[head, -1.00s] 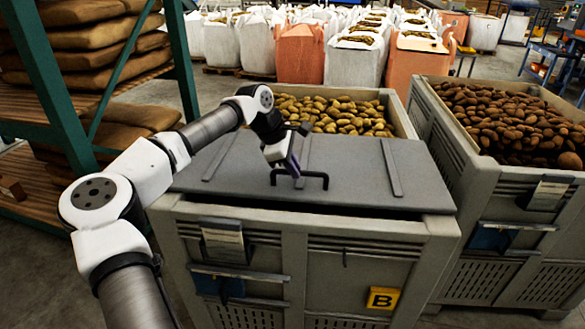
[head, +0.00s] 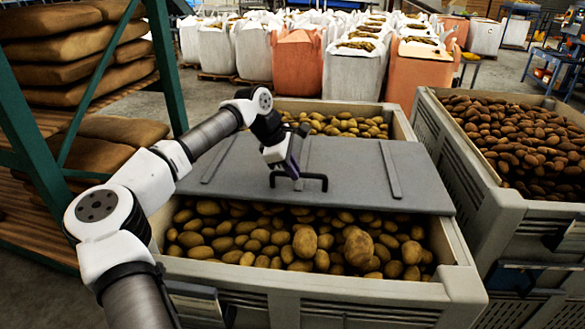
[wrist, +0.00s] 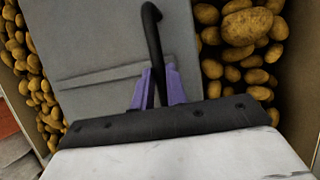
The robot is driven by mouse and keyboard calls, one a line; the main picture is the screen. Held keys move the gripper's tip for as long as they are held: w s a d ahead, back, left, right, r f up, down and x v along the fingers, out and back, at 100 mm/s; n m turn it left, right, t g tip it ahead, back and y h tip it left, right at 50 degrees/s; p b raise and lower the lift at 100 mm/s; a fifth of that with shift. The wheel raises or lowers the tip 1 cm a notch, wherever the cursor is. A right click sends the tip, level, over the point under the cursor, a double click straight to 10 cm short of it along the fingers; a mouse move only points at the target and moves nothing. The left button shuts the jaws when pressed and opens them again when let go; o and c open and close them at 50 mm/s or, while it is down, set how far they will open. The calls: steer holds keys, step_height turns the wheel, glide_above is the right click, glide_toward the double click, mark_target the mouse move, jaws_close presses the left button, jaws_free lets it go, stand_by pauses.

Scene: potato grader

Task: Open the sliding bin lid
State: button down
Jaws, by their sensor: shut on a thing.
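The grey sliding lid (head: 345,164) lies across the middle of the large bin (head: 400,290) in the head view. Potatoes show in the bin both in front of the lid and behind it. A black bar handle (head: 314,177) stands near the lid's front edge. My gripper (head: 294,172) is shut on the handle's left part. In the wrist view, the purple fingers (wrist: 158,88) close around the black handle (wrist: 152,35), with the lid (wrist: 95,50) beneath. The fingertips are partly hidden by the gripper body.
A second bin (head: 500,205) of darker potatoes stands close on the right. A green rack (head: 170,70) with stacked brown sacks (head: 75,45) stands at the left. White and orange bulk bags (head: 297,62) line the back.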

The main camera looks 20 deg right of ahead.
steer(key=shift+w, duration=0.15)
steer(key=c, duration=1.4)
jaws_free()
steer(key=shift+r, duration=0.1)
steer(key=b+v, duration=0.2)
steer(key=v, duration=1.1)
steer(key=shift+a+r, duration=0.2)
steer(key=shift+r, duration=0.1)
